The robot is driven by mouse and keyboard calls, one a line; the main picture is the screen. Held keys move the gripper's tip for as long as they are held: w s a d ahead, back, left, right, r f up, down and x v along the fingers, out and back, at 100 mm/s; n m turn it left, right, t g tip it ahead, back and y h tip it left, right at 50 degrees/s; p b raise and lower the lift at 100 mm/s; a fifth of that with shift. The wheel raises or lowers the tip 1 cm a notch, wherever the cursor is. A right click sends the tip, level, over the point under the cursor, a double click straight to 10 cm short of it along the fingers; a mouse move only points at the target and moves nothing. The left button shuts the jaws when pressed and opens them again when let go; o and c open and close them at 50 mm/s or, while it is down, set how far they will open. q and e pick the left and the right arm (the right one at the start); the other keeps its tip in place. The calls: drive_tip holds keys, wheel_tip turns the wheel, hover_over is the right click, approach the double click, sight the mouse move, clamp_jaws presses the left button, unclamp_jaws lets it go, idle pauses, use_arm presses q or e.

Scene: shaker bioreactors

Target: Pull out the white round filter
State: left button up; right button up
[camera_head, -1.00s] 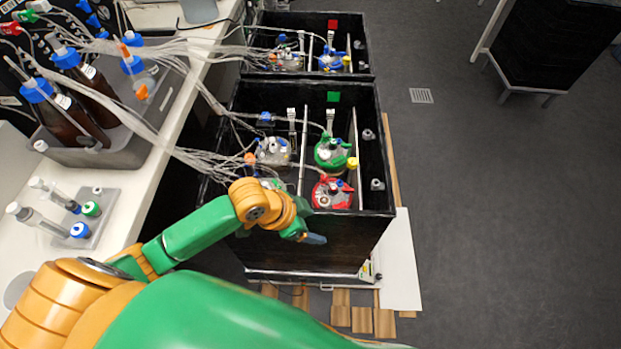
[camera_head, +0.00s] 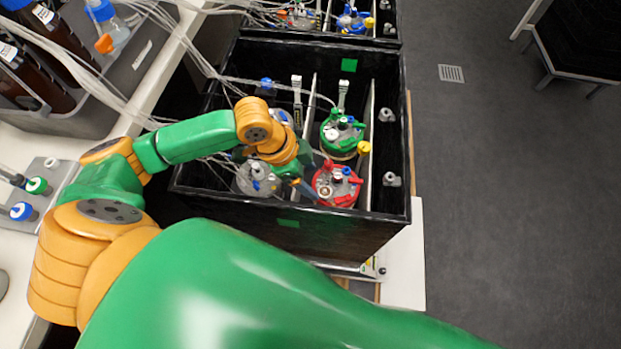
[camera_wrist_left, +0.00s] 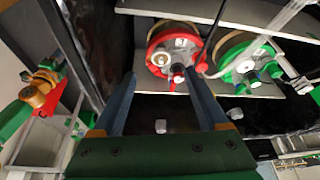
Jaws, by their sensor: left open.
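A red-lidded vessel (camera_head: 337,185) stands in the black box. Its lid carries a whitish round piece (camera_head: 325,190), which also shows in the left wrist view (camera_wrist_left: 161,59); I cannot tell for sure that this is the filter. My left gripper (camera_head: 305,184) is just left of the red lid. In the left wrist view the fingers of my left gripper (camera_wrist_left: 160,80) are open, with the red lid beyond and between their tips and nothing held. The gripper's wrist hides part of the box interior in the head view.
A green-lidded vessel (camera_head: 342,135) stands behind the red one. A grey-lidded vessel (camera_head: 257,180) stands left of my gripper. The walls of the black box (camera_head: 406,160) and upright clamps surround them. Tubes (camera_head: 190,60) run from the left bench.

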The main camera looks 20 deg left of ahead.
sight(326, 191)
use_arm(q)
drive_tip(key=x, duration=0.7)
drive_tip(key=shift+f+b, duration=0.25)
drive_tip(key=shift+b, duration=0.05)
drive_tip(key=shift+w, duration=0.1)
clamp_jaws()
drive_tip(key=shift+r+p, duration=0.7)
drive_tip(key=shift+p, duration=0.25)
drive_tip(key=shift+r+p, duration=0.55)
drive_tip(key=shift+p, duration=0.25)
